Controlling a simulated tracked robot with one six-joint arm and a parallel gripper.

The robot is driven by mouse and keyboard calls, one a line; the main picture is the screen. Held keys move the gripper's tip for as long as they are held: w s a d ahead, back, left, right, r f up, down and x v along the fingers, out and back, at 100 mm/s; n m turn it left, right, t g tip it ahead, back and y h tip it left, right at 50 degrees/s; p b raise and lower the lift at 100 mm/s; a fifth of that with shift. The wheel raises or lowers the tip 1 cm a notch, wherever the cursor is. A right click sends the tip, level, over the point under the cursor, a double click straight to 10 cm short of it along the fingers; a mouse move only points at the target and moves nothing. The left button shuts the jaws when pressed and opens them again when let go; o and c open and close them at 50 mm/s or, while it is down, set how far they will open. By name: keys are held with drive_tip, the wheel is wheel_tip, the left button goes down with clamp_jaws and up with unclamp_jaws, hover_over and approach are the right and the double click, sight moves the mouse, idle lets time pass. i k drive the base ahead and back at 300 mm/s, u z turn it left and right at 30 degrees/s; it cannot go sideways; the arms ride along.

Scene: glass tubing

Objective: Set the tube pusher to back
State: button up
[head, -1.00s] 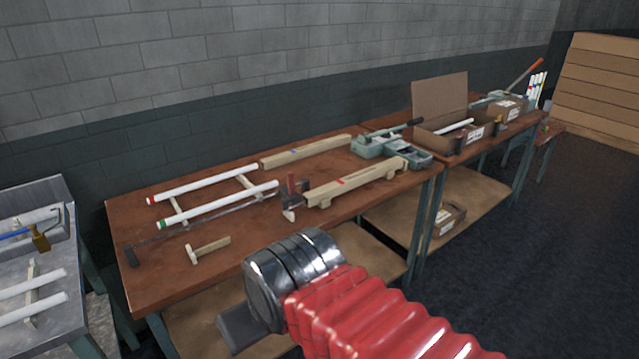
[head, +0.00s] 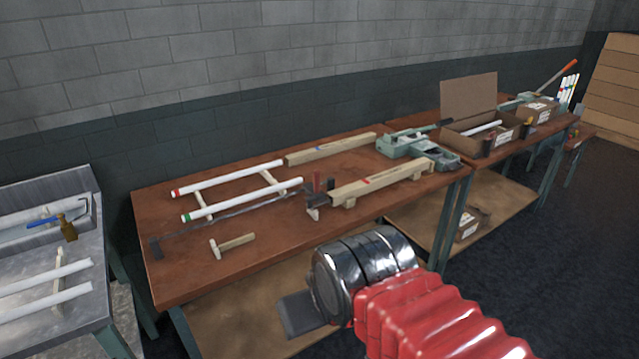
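On the brown table, a thin dark rod (head: 222,213) with a dark block at its left end (head: 155,248) runs along the front of two white tubes. A small T-shaped wooden tool (head: 232,243) lies nearer the front edge. I cannot tell for sure which is the tube pusher. The tubes, one red-ended (head: 225,178) and one green-ended (head: 240,200), rest on wooden crosspieces, in line with wooden rails. A red-and-dark upright piece (head: 318,186) stands at the front rail's left end. My gripper (head: 298,314) shows as a grey block in front of the table; its fingers are not clear.
A pale green machine (head: 425,148) stands at the table's right end. A grey metal bench (head: 40,285) with more tubes is at left. Dark floor (head: 570,250) is clear at right.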

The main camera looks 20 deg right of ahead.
sight(313, 190)
drive_tip(key=u, duration=0.05)
drive_tip(key=i, duration=1)
drive_tip(key=z, duration=0.05)
